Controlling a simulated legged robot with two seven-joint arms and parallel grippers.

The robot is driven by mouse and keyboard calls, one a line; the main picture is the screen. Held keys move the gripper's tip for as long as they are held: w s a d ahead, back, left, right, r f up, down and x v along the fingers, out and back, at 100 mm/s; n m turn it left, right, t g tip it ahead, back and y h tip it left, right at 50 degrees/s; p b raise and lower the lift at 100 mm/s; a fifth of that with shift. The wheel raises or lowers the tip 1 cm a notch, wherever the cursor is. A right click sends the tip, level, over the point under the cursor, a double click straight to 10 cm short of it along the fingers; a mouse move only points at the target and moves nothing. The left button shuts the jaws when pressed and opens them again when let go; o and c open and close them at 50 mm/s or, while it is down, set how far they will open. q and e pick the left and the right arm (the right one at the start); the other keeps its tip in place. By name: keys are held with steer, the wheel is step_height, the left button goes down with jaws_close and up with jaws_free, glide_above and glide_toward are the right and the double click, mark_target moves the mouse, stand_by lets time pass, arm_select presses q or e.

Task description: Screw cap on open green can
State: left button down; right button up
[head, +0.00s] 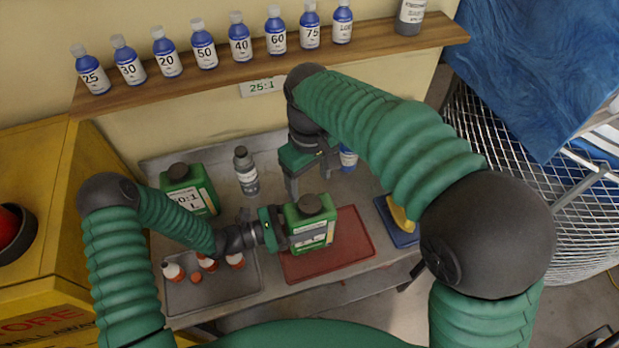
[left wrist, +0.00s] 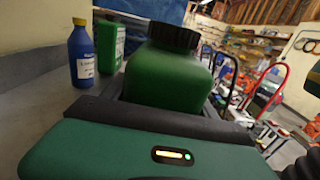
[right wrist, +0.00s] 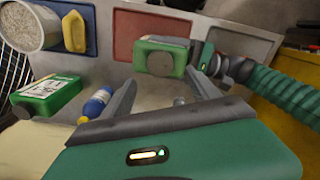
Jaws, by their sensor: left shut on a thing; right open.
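A green can (head: 318,239) with a dark cap (head: 311,203) on its top is held upright over the red tray (head: 350,256). My left gripper (head: 280,228) is shut on this can from the left. In the left wrist view the black cap (left wrist: 175,37) sits on the can's mouth; I cannot tell how tight it is. My right gripper (head: 308,181) is open and empty, behind the held can and apart from it. In the right wrist view the held can (right wrist: 153,55) lies beyond its fingers. Another green can (head: 188,198) with a dark cap stands at the left.
A grey bottle (head: 246,172) stands near my right gripper. A third green can (right wrist: 45,97) and a blue bottle (right wrist: 97,105) stand to its side. A grey tray (head: 235,283) holds small orange-and-white bottles. A yellow jug (head: 401,218) is on a blue tray. Labelled bottles line the shelf (head: 240,75).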

mark_target(310, 203)
steer(key=shift+f, duration=0.1)
step_height(310, 203, down, 8)
steer(key=shift+r, duration=0.1)
stand_by(0.4)
steer(key=shift+c, duration=0.2)
jaws_close()
steer(key=shift+o, duration=0.6)
jaws_free()
step_height(310, 203, up, 12)
